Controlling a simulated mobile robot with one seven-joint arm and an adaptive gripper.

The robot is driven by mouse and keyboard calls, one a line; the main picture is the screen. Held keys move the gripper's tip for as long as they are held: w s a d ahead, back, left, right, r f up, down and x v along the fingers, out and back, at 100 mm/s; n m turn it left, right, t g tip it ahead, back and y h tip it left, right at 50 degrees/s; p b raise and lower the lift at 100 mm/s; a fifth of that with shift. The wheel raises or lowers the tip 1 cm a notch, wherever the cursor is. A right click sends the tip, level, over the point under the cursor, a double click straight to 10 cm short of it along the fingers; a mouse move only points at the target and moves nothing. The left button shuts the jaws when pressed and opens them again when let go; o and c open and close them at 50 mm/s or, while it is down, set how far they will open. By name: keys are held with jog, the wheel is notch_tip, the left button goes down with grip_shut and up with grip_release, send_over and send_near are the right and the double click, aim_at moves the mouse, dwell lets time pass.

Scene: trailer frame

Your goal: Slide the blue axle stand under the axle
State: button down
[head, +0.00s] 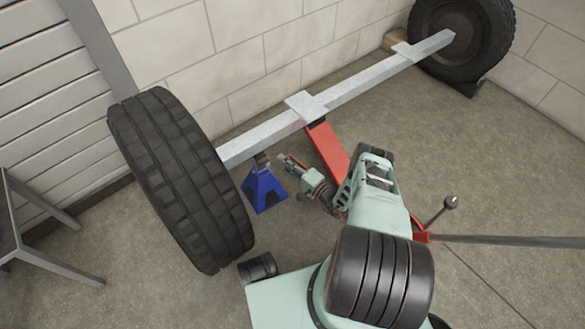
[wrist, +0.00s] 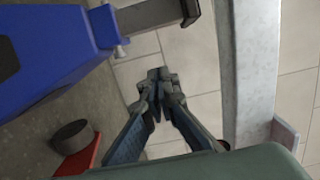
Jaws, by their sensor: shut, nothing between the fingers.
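The blue axle stand (head: 265,190) stands upright on the floor beside the left tyre. Its dark post top is at the lower edge of the grey axle (head: 345,92) near its left end. In the wrist view the blue stand (wrist: 50,35) fills the upper left. Its post (wrist: 150,13) points toward the axle (wrist: 250,70), with a narrow gap between them in the picture; I cannot tell whether they touch. My gripper (head: 283,159) is just right of the stand, near the axle. Its fingertips (wrist: 157,75) are closed together and empty, apart from stand and axle in the wrist view.
A red floor jack (head: 328,146) is under the axle plate, right of the stand; its long handle (head: 510,240) runs right. Large tyres flank the axle at left (head: 180,180) and far right (head: 462,38). A dark bench (head: 40,235) stands at left. Open floor lies right.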

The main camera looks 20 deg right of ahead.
aim_at(267, 169)
jog(key=shift+w+a, duration=0.2)
jog(key=shift+a, duration=1.05)
jog(key=shift+w+a, duration=0.2)
jog(key=shift+a, duration=1)
jog(key=shift+s+a, duration=0.25)
jog(key=shift+a, duration=0.7)
jog(key=shift+f, duration=0.1)
